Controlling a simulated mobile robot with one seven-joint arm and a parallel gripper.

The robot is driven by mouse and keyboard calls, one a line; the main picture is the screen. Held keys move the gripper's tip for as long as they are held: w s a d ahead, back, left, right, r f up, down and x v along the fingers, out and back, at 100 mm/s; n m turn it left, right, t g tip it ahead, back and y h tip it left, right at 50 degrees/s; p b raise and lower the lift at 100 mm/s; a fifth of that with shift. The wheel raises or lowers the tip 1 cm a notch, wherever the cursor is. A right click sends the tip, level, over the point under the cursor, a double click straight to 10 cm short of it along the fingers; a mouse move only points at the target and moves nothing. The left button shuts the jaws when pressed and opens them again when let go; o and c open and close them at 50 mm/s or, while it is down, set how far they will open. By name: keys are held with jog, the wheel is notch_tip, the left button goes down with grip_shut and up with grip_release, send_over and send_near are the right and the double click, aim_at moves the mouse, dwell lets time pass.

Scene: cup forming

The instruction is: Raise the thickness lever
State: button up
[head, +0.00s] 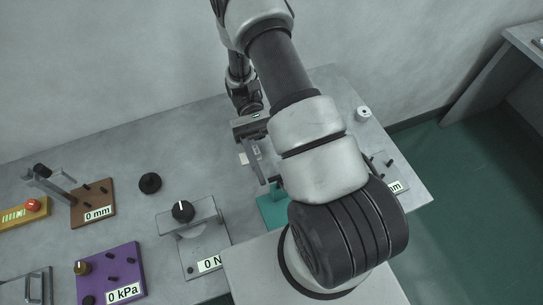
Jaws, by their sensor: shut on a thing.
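My gripper (250,124) is at the upper middle of the head view, behind my arm and above the grey table. It is shut on a part of a grey upright fixture (259,168), which I take to be the thickness lever. The grip itself is small and dark, so the exact contact is hard to see. A teal base (271,212) shows below the fixture, partly hidden by my arm. A plate with an "mm" label (395,187) shows at the right, its left part hidden by my arm.
On the grey table (205,135) stand a brown block marked "0 mm" (93,205), a purple block marked "0 kPa" (112,270), and a grey knob stand marked "0 N" (200,240). The back left surface is clear.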

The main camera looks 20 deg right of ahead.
jog(key=shift+w+f+g+b, duration=0.2)
jog(key=shift+w+g+b, duration=0.1)
jog(key=shift+g, duration=0.1)
dwell(0.3)
jog(key=o, duration=1.5)
jog(key=shift+r, duration=0.1)
notch_tip(320, 180, up, 10)
jog(key=shift+f+p, duration=0.1)
jog(key=shift+p, duration=0.2)
